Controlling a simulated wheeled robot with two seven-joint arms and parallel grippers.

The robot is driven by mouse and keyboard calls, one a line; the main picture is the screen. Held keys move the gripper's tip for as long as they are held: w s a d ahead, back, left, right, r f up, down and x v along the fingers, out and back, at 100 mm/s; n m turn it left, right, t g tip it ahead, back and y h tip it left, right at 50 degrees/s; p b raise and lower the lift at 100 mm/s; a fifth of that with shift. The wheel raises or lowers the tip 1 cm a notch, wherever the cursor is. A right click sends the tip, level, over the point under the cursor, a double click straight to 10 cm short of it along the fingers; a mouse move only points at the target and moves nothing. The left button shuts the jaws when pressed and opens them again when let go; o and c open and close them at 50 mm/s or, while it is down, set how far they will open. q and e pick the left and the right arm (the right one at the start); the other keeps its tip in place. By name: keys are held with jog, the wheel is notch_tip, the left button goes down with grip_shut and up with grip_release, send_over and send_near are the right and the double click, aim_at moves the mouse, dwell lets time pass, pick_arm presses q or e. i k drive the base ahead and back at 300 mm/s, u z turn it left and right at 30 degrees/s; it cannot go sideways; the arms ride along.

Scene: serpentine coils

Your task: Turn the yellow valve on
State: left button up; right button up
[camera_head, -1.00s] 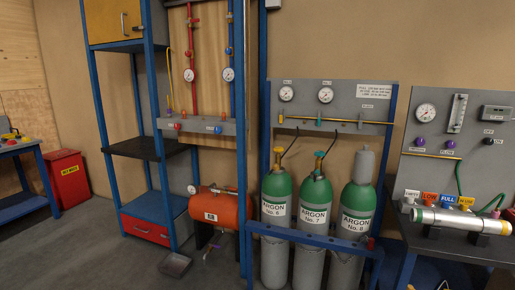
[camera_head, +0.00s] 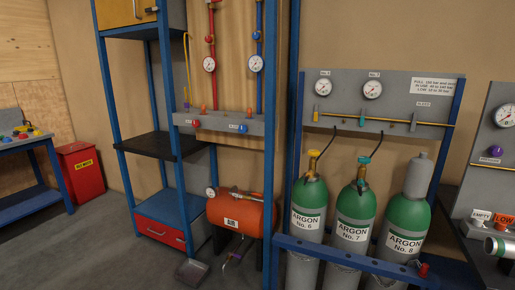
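A small yellow handle (camera_head: 314,154) tops the green cylinder Argon No. 6 (camera_head: 310,198). Argon No. 7 (camera_head: 356,205) has a teal handle (camera_head: 363,160), and a teal lever (camera_head: 362,118) sits on the panel above. Neither of my grippers is in view.
A blue rail (camera_head: 340,260) runs across the front of the cylinders. An orange air tank (camera_head: 240,213) and a blue shelf rack (camera_head: 155,190) stand left of them. A workbench (camera_head: 462,238) is at the right edge. Open grey floor (camera_head: 90,255) lies at the lower left.

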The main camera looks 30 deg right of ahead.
aim_at(313, 152)
jog(key=u, duration=0.45)
jog(key=i, duration=2.1)
jog(key=z, duration=0.45)
